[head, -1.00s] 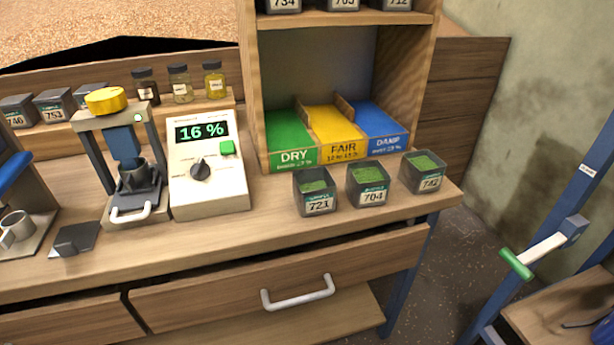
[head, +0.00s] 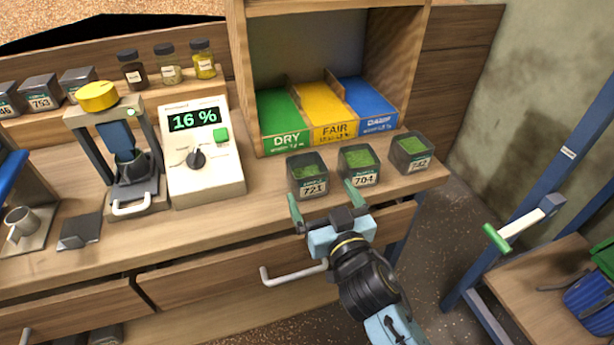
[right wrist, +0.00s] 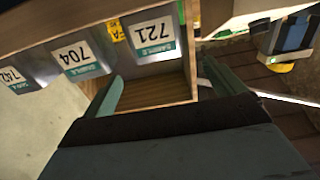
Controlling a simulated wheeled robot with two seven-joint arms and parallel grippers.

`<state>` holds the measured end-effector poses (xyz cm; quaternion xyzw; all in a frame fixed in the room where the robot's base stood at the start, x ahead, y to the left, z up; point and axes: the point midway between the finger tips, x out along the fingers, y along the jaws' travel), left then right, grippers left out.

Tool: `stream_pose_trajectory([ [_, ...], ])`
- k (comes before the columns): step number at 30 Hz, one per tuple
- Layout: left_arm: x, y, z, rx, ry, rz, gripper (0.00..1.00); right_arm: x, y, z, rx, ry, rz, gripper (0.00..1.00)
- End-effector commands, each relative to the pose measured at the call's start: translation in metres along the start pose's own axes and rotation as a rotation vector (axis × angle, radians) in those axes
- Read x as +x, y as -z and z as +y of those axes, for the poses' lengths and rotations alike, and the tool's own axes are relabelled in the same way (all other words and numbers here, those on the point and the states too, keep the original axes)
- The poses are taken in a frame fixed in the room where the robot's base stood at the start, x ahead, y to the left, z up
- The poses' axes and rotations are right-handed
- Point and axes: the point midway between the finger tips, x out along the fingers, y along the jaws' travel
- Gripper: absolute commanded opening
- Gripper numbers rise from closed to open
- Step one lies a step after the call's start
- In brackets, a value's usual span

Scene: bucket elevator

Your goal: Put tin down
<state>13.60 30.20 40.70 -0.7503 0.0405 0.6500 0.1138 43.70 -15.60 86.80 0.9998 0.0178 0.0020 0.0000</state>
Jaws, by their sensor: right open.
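Three open dark tins with green contents stand upright in a row on the bench: tin 721 (head: 308,187), tin 704 (head: 358,178) and tin 742 (head: 414,165). My right gripper (head: 323,199) is open and empty in front of tins 721 and 704. In the right wrist view the picture is turned over; the open fingers (right wrist: 162,82) have tin 721 (right wrist: 155,40) ahead, with tin 704 (right wrist: 80,58) to its left. Nothing is between the fingers. My left gripper is not in view.
Behind the tins are green DRY (head: 281,112), yellow FAIR (head: 328,110) and blue DAMP (head: 368,102) bays. A meter reading 16 % (head: 203,150) stands to the left. A drawer handle (head: 290,275) sticks out below the bench edge. A green-ended lever (head: 497,238) stands right.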

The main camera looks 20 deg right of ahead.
Motion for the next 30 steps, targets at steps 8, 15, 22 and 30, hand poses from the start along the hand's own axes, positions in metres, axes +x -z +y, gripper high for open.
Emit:
stream_pose_trajectory([
  [8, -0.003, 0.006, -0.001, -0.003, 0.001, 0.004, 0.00, 0.042, -0.002, 0.000, 0.000, 0.000, -0.002, 0.95],
  [15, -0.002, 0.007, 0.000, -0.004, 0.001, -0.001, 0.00, 0.056, -0.003, 0.001, -0.002, 0.000, -0.002, 0.95],
  [22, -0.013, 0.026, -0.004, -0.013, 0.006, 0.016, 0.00, 0.087, -0.007, 0.002, -0.002, 0.000, -0.002, 0.95],
  [30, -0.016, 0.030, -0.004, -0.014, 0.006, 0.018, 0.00, 0.101, -0.007, 0.002, 0.000, -0.001, -0.004, 0.95],
])
